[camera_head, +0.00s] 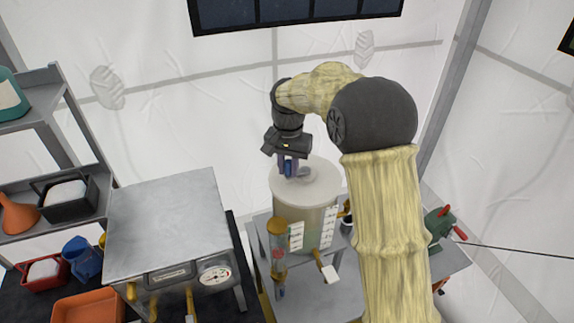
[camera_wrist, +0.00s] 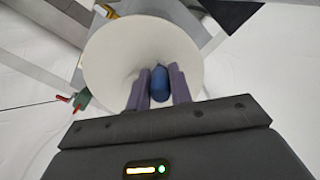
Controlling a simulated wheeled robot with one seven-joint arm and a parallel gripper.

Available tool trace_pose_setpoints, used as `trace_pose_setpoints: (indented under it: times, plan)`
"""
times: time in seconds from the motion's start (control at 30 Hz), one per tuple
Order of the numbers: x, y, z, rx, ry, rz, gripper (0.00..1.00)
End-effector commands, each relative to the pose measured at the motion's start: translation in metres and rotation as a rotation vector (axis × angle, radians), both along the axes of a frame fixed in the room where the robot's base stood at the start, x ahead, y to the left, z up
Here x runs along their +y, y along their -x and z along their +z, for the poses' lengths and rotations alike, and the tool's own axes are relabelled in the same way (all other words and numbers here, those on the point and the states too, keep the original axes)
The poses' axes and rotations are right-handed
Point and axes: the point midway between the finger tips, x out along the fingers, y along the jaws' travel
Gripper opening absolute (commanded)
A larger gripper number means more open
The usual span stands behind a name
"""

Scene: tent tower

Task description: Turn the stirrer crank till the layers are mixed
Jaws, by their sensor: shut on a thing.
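The mixing vessel (camera_head: 303,213) is a pale, translucent cylinder with a white round lid (camera_head: 318,186) and white scale strips on its side. Its contents look cloudy, with a faint greenish tint low down; separate layers are hard to make out. The stirrer crank's blue handle (camera_wrist: 160,84) stands above the lid, and it also shows in the camera_head view (camera_head: 289,168). My gripper (camera_wrist: 159,88) points down over the lid and is shut around the blue handle, one purple finger on each side. The crank's arm is mostly hidden by my gripper.
A metal box with a gauge (camera_head: 215,275) stands to the left of the vessel. A tube with an orange cap (camera_head: 277,250) is at the vessel's front. A green device with red handles (camera_head: 440,224) is at right. Shelves (camera_head: 45,130) stand far left.

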Motion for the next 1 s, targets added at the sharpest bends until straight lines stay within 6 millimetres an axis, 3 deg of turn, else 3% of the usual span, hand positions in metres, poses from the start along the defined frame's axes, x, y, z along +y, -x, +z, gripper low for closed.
trace_pose_setpoints:
  times: [1.0]
  plan:
    - [-0.044,0.025,0.003,-0.006,0.002,0.961,0.00]
